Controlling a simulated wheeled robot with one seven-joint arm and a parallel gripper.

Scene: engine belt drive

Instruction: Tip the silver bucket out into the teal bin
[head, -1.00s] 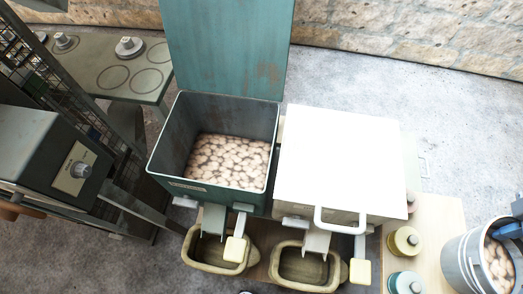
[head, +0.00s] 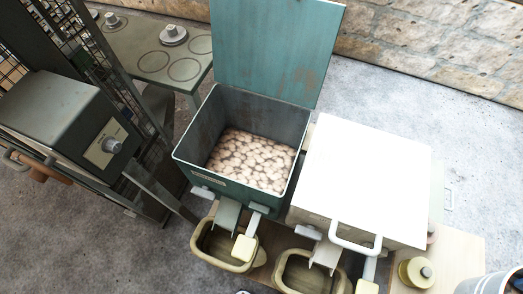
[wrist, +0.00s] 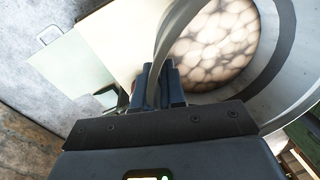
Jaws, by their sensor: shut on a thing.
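The silver bucket (wrist: 285,60) fills the right of the wrist view, with round pale contents inside. My gripper (wrist: 160,82) is shut on its rim. In the head view only a bit of the bucket (head: 492,284) shows at the bottom right corner, and my gripper is out of that view. The teal bin (head: 186,165) stands left of centre with its teal lid (head: 275,50) raised. Similar pale round pieces (head: 250,160) lie inside the bin. The bucket is to the right of the bin and apart from it.
A white bin with a shut lid (head: 365,180) stands right beside the teal bin. Olive trays (head: 215,252) sit below the chutes. A yellow canister (head: 416,272) stands on the wooden surface at right. A grey machine (head: 60,115) is at left. Open floor (head: 430,120) lies behind.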

